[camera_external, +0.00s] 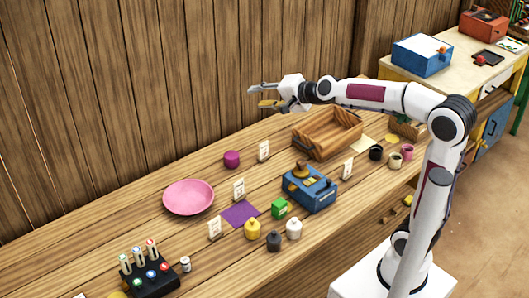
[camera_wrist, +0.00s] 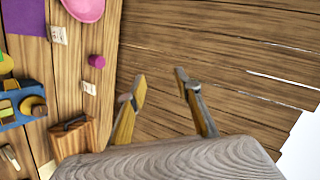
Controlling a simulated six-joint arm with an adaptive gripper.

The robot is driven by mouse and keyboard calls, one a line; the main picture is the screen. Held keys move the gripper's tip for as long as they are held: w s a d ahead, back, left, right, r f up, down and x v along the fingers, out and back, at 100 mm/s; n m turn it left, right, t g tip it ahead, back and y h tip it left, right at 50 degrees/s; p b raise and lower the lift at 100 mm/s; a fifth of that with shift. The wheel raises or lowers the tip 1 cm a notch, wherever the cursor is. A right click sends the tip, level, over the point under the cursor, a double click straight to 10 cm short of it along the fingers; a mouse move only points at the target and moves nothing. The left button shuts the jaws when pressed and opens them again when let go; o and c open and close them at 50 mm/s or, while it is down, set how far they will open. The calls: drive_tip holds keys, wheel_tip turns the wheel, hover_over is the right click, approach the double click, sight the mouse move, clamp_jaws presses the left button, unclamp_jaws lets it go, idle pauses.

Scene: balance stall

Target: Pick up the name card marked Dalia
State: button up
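Several small white name cards stand on the wooden counter: one by the pink plate (camera_external: 239,190), one near the front (camera_external: 215,228), one beside the purple cylinder (camera_external: 264,151) and one right of the blue box (camera_external: 347,167). Their writing is too small to read, so I cannot tell which is Dalia. In the wrist view, one card (camera_wrist: 59,35) lies near the pink plate and another (camera_wrist: 89,88) near the purple cylinder. My gripper (camera_external: 256,96) is open and empty, high above the counter's back edge; its parted fingers also show in the wrist view (camera_wrist: 160,76).
A pink plate (camera_external: 188,198), purple cylinder (camera_external: 232,159), wooden crate (camera_external: 318,148) and blue box (camera_external: 309,194) stand on the counter. A plank wall (camera_external: 150,80) rises behind.

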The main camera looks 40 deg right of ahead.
drive_tip(key=w+d+f+m+t+h, duration=0.1)
drive_tip(key=w+f+m+h, duration=0.15)
drive_tip(key=w+m, duration=0.5)
drive_tip(key=w+d+f+m+t+h, duration=0.1)
drive_tip(key=w+f+m+h, duration=0.15)
drive_tip(key=w+m, duration=0.5)
drive_tip(key=w+d+f+m+t+h, duration=0.15)
drive_tip(key=w+m+h, duration=0.3)
drive_tip(key=w, duration=0.55)
wheel_tip(320, 180, down, 14)
drive_tip(key=d+m+g+h, duration=0.2)
drive_tip(key=m+g+h, duration=0.25)
drive_tip(key=m, duration=0.55)
drive_tip(key=s+f+m+g+h, duration=0.1)
drive_tip(key=s+f+m+g, duration=0.2)
drive_tip(key=f, duration=0.5)
drive_tip(key=s+f+m+g+h, duration=0.2)
drive_tip(key=s+f+m, duration=0.3)
drive_tip(key=f, duration=0.3)
drive_tip(key=shift+d+g, duration=0.2)
drive_tip(key=shift+g, duration=0.2)
drive_tip(key=shift+d+f, duration=0.15)
approach(264, 151)
drive_tip(key=shift+w+d+r, duration=1.25)
drive_tip(key=shift+d+r, duration=0.1)
drive_tip(key=shift+d, duration=0.05)
